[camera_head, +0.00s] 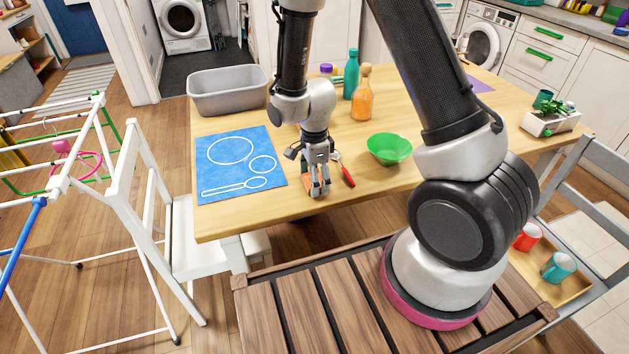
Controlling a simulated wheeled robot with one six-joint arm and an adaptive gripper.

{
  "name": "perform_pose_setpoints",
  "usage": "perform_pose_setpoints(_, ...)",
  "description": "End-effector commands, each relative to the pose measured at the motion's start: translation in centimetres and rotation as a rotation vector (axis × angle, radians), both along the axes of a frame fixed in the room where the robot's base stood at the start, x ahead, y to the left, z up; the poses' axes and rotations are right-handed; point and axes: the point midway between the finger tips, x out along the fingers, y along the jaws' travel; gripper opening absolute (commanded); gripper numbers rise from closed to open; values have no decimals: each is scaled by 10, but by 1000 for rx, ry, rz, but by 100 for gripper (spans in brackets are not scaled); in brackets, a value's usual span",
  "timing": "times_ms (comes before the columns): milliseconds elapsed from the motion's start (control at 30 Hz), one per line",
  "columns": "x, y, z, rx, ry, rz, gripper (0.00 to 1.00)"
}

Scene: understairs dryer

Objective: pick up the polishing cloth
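My gripper (320,190) points down at the front part of the wooden table, just right of the blue mat. A small orange-brown piece (307,182), which may be the polishing cloth, shows beside and behind its fingers. The fingers hide most of this piece, so its shape and any contact are unclear. The fingers look close together, but I cannot tell whether they are shut on it.
The blue mat (218,177) with white outlines lies left. A red-handled tool (346,175) and green bowl (389,149) are right of my gripper. Behind stand a grey tub (228,92), an orange bottle (362,103) and a teal bottle (351,75). A drying rack (85,165) stands left.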

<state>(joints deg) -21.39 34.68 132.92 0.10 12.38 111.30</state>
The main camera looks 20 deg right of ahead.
Motion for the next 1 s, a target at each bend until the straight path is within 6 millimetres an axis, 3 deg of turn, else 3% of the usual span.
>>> perform_pose_setpoints(267, 1, 0, 16, 1, -3, 0, 50)
perform_pose_setpoints(500, 1, 0, 66, 2, -6, 0, 50)
perform_pose_setpoints(700, 0, 0, 94, 0, -1, 0, 50)
perform_pose_setpoints(1000, 0, 0, 100, -1, 1, 0, 50)
